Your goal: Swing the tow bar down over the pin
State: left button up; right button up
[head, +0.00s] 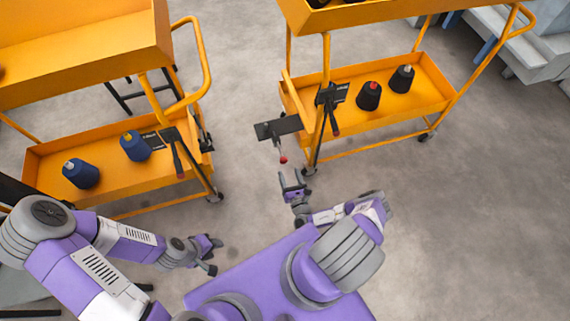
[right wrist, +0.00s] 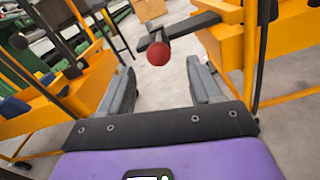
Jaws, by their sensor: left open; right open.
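A dark tow bar (head: 278,128) with a flat plate stands out at the left end of the right orange trolley. A red ball knob (head: 283,160) hangs on a thin stem below it. The knob shows large in the right wrist view (right wrist: 158,54), ahead of and between my finger lines. My right gripper (head: 292,181) is open and empty, just short of the knob, not touching it. My left gripper (head: 212,255) is open and empty, low, left of my purple base. I cannot pick out the pin surely; dark fittings (head: 203,137) sit on the left trolley's near end.
The left orange trolley (head: 105,178) carries blue cones (head: 136,146) and a red-tipped lever (head: 178,160). The right orange trolley (head: 425,95) carries dark cones (head: 369,96) and another red-tipped lever (head: 335,120). Clear grey floor lies between the trolleys and at right.

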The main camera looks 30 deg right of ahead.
aim_at(285, 163)
jog(key=b+x, duration=0.1)
jog(key=x, duration=0.5)
jog(key=shift+a, duration=0.15)
jog(key=shift+c, duration=0.5)
grip_shut()
